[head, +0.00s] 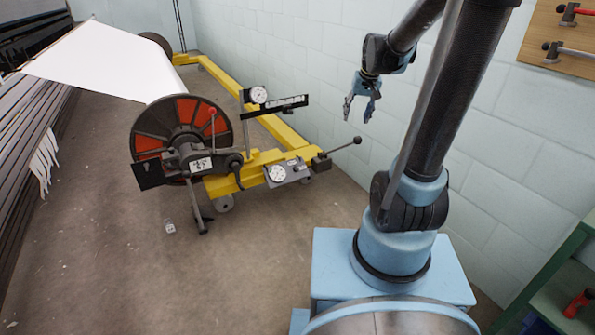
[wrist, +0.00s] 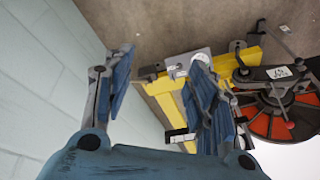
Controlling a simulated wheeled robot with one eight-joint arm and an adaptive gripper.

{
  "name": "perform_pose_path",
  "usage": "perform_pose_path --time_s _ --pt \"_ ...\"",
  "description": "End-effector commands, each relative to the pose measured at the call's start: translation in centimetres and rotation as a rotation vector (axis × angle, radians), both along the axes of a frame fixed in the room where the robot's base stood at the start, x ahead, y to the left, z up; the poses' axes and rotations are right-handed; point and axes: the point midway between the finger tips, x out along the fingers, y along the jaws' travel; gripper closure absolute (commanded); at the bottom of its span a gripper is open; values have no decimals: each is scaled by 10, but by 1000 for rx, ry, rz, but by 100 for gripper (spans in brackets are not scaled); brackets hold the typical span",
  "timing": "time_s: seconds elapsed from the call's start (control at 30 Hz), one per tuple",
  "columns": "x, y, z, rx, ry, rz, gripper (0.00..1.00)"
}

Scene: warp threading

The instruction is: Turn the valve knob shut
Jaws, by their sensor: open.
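A grey plate (head: 300,167) with a round white dial (head: 277,173) is mounted on the yellow machine frame. Small dark fittings show on the plate, but I cannot tell which of them is the valve knob. My gripper (head: 358,110) is open and empty, in the air above and to the right of the plate, apart from it. In the wrist view the plate (wrist: 177,65) lies beyond my gripper (wrist: 160,62), and the right finger hides part of it and of the frame.
A black-knobbed lever (head: 345,146) sticks out at the frame's right end. A second gauge (head: 259,95) stands on a post beside a black bar. A red-and-black reel (head: 180,135) stands left.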

Motion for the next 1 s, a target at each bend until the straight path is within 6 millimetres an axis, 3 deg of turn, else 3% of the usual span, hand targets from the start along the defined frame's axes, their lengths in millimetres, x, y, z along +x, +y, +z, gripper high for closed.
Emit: perform_pose_path --time_s 0.1,0.47,0.77,1.0 --pt "36 12 -8 15 -8 2 48" --pt "134 49 -49 58 -30 9 48" --pt "207 83 -104 96 -48 13 48" --pt "257 112 -161 126 -61 17 48"
